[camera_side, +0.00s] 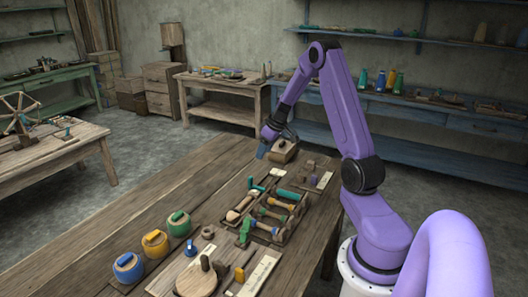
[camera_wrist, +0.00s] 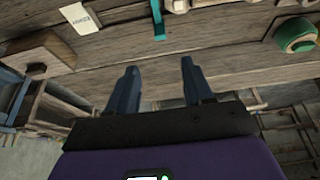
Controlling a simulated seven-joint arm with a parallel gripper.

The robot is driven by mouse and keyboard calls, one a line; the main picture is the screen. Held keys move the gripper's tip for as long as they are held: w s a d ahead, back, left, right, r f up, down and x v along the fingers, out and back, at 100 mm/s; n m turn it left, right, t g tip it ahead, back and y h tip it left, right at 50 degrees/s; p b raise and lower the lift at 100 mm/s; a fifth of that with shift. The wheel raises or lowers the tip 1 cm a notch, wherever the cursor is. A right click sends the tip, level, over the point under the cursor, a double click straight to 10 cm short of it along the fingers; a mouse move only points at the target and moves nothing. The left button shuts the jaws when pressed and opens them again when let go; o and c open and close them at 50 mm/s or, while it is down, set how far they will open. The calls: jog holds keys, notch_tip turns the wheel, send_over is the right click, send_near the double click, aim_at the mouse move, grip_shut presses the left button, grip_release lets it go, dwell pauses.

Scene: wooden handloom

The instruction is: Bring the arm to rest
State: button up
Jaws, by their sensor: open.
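My purple arm reaches over the wooden table (camera_side: 140,192) in the side view. My gripper (camera_side: 262,154) hangs above the table's far part, clear of the items there. In the wrist view my gripper (camera_wrist: 158,72) shows two dark fingers spread apart with nothing between them. The table's planks (camera_wrist: 110,68) and edge lie beyond the fingertips. A teal strip (camera_wrist: 157,18) lies on the table just past the fingers.
A wooden tray (camera_side: 283,236) of tools stands mid-table. Blue, orange and green spools (camera_side: 127,268) are at the front left. A wooden block (camera_side: 284,151) is near my gripper. A white label (camera_wrist: 80,17) and a green-topped spool (camera_wrist: 296,34) show in the wrist view.

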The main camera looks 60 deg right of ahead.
jog(key=s+a+r+n+g+y, duration=0.1)
jog(key=s+a+r+n, duration=0.15)
jog(key=a, duration=1.25)
jog(key=s+a+r+n+g+y, duration=0.1)
jog(key=a+r+n, duration=0.25)
jog(key=a, duration=1.05)
jog(key=s+a+r+n+g, duration=0.1)
jog(key=s+a+r+n, duration=0.1)
jog(key=s+a, duration=0.55)
jog(key=s+a+r+n+g, duration=0.15)
jog(key=s+a, duration=0.25)
jog(key=s, duration=0.6)
jog(key=s+d+n+h, duration=0.1)
jog(key=s+n, duration=0.2)
jog(key=s, duration=0.5)
jog(key=shift+h, duration=0.3)
